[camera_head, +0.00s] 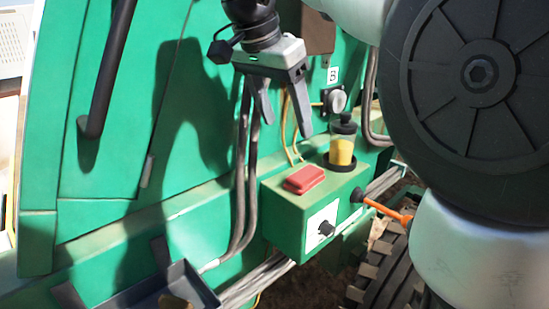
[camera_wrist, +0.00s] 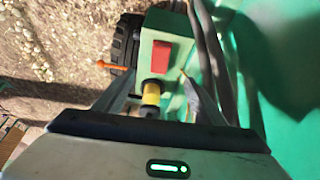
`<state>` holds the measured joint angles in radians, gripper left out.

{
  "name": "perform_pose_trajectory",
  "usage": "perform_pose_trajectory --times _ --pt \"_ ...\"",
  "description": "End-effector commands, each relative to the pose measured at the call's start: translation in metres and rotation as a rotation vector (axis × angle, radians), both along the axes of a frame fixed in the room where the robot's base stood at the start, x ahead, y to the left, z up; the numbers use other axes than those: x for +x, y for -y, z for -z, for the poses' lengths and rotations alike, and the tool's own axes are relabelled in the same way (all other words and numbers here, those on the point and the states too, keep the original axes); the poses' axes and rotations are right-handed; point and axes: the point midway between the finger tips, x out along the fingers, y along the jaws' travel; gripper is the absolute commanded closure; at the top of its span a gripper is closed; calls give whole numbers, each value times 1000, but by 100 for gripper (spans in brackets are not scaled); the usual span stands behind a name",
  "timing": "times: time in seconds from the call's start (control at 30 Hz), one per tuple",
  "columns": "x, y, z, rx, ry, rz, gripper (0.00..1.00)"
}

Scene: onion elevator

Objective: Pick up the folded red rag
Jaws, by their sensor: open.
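The folded red rag (camera_head: 304,179) lies flat on top of a green box (camera_head: 283,218) fixed to the green machine. In the wrist view the rag (camera_wrist: 161,57) is on the box top, ahead of the fingertips. My gripper (camera_head: 286,128) is open and empty, above and slightly left of the rag in the head view, with its fingers pointing down. In the wrist view its fingers (camera_wrist: 160,84) spread either side of the yellow jar, apart from the rag.
A jar with yellow contents and a dark lid (camera_head: 342,147) stands on the box beside the rag. An orange-handled lever (camera_head: 385,211) sticks out on the right. Grey pipes (camera_head: 241,190) run left of the box. A dark tray (camera_head: 180,288) is at lower left.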

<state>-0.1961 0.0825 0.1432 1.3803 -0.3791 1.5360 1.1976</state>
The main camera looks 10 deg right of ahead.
Motion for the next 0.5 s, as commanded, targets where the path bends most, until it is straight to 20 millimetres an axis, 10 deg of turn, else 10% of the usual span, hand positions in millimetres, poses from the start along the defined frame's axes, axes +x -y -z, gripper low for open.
perform_pose_trajectory --times 0.5 --pt "25 31 96 0 -4 0 36"
